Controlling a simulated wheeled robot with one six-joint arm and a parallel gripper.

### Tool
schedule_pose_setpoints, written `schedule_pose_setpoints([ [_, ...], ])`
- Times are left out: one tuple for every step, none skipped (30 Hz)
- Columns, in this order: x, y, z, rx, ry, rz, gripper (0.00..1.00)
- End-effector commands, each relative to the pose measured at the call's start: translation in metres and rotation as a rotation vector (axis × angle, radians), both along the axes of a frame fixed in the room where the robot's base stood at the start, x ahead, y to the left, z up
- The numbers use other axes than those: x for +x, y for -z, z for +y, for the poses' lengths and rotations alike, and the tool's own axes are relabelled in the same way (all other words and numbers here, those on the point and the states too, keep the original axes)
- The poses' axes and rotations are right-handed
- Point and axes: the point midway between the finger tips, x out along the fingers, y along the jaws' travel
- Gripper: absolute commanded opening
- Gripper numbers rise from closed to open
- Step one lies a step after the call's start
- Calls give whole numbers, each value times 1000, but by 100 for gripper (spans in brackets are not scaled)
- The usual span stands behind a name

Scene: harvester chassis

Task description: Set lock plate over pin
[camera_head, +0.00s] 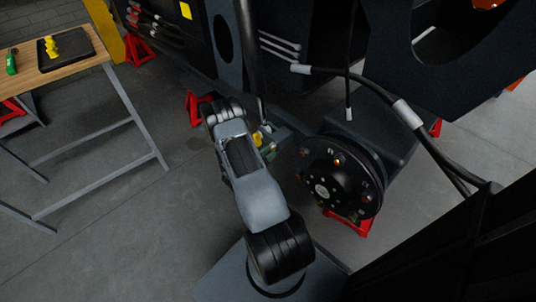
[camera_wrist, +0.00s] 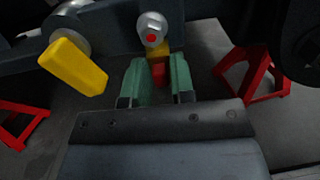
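In the wrist view, a pin (camera_wrist: 151,29) with a pale metal head and a red spot sits on a dark beam, just beyond my fingertips. A flat yellow plate (camera_wrist: 74,67) hangs tilted below a metal bolt to its left, apart from my fingers. My gripper (camera_wrist: 159,70) has two green fingers set apart, below the pin. A small yellow piece (camera_wrist: 159,51) and a red patch show between them; I cannot tell whether the fingers grip these. In the head view my gripper (camera_head: 267,150) is partly hidden by my arm, near a small yellow part (camera_head: 258,138).
A wheel hub (camera_head: 340,177) stands right of my gripper. Red stands (camera_head: 198,107) support the chassis; another red stand (camera_wrist: 252,75) is at right in the wrist view. A wooden table (camera_head: 70,67) with a black tray (camera_head: 84,43) is at left. Open floor lies between.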

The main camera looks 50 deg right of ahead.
Motion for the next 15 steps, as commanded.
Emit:
schedule_pose_setpoints([
  [0, 0, 0, 0, 0, 0, 16],
  [0, 0, 0, 0, 0, 0, 14],
  [0, 0, 0, 0, 0, 0, 10],
  [0, 0, 0, 0, 0, 0, 7],
  [0, 0, 0, 0, 0, 0, 4],
  [0, 0, 0, 0, 0, 0, 0],
  [0, 0, 0, 0, 0, 0, 0],
  [0, 0, 0, 0, 0, 0, 0],
  [0, 0, 0, 0, 0, -2, 0],
  [0, 0, 0, 0, 0, -4, 0],
  [0, 0, 0, -1, 0, -8, 0],
  [1, 0, 0, -1, 0, -15, 0],
  [1, 1, 0, -2, 0, -23, 0],
  [1, 1, 0, -2, 0, -32, 0],
  [2, 1, 0, -3, 0, -47, 0],
])
